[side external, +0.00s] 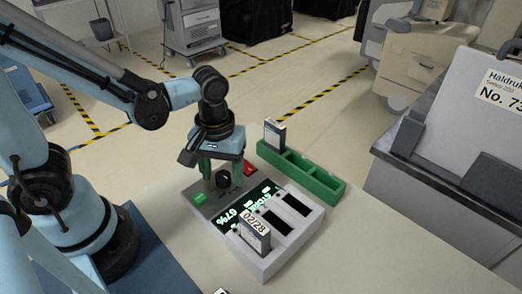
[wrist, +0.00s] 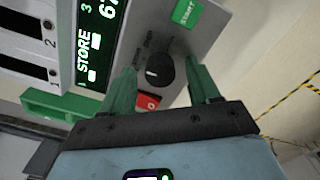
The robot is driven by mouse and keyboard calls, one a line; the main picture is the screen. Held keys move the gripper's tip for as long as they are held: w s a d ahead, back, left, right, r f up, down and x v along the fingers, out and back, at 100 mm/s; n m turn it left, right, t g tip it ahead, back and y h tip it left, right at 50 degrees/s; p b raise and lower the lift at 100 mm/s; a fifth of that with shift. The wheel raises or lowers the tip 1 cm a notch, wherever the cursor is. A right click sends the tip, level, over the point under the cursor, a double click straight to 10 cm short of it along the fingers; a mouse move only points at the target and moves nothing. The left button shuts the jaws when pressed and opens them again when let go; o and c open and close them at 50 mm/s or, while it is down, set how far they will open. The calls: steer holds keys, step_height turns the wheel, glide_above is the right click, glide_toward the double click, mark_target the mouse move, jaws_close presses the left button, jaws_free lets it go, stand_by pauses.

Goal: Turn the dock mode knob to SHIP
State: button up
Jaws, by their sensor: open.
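The black dock mode knob (side external: 223,179) stands on the grey panel of the dock (side external: 268,267). In the wrist view the knob (wrist: 159,70) has a white mark on its left part; the small lettering around it is hard to read. The dock's display (wrist: 98,45) reads STORE in green. My gripper (side external: 221,174) is over the panel, pointing down. In the wrist view its green fingers (wrist: 163,72) are open, one on each side of the knob, with visible gaps. I cannot tell how far down the knob the fingertips reach.
A green button (side external: 200,198) and a red button (side external: 249,168) flank the knob. A battery pack marked 02/28 (side external: 254,237) sits in a dock slot; other slots are empty. A green rack (side external: 322,184) holding one pack (side external: 274,134) stands behind the dock.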

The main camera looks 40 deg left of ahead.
steer(key=c, duration=1)
steer(key=shift+c, duration=0.2)
steer(key=shift+m, duration=0.4)
steer(key=m, duration=0.3)
steer(key=shift+m, duration=2.5)
steer(key=o, duration=1)
steer(key=shift+o, duration=0.2)
steer(key=shift+r, duration=0.15)
